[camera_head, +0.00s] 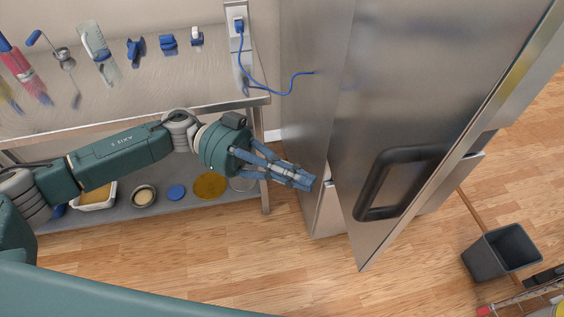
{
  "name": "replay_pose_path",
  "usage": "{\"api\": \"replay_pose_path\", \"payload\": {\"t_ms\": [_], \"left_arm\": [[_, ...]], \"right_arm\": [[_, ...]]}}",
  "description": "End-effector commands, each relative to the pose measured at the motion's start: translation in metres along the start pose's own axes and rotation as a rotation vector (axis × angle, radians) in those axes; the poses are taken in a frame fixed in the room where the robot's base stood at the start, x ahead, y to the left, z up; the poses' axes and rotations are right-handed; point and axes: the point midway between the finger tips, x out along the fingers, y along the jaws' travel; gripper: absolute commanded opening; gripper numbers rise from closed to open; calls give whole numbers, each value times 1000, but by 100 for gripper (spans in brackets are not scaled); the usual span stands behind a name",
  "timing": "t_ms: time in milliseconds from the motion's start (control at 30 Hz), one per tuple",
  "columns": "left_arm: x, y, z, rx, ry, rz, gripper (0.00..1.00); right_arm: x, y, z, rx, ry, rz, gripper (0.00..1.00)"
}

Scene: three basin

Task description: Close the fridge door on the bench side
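The steel fridge (309,100) stands to the right of the bench. Its tall door (400,100), with a black handle (364,190), juts toward me at an angle and looks open. My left gripper (303,180) is to the left of this door, in front of the fridge's lower left part. Its blue fingers are drawn together with nothing seen between them. I cannot tell whether the fingertips touch the fridge. The inside of the fridge is hidden by the door. My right gripper is not in view.
The steel bench (120,100) holds several utensils, and its lower shelf (110,215) holds a tray and dishes. A blue cable (268,92) runs from a wall socket toward the fridge. A dark bin (500,255) stands at right. The wooden floor (260,260) before the fridge is clear.

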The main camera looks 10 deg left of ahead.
Motion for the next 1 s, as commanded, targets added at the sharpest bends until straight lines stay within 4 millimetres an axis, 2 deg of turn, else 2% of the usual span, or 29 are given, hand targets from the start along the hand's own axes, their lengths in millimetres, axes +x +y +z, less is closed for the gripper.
{"api": "replay_pose_path", "payload": {"t_ms": [33, 200, 400, 633, 1000], "left_arm": [[13, 1, -6, 0, 4, 5, 0], [46, 0, -5, 0, 3, 1, 0], [70, 0, -3, 0, 2, -1, 0], [77, 0, 0, 1, 0, -2, 0], [79, -3, 0, 2, 1, -5, 0]], "right_arm": [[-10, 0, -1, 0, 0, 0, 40], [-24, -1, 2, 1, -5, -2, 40], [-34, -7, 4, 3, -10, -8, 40], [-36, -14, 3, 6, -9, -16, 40], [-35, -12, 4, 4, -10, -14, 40]]}}
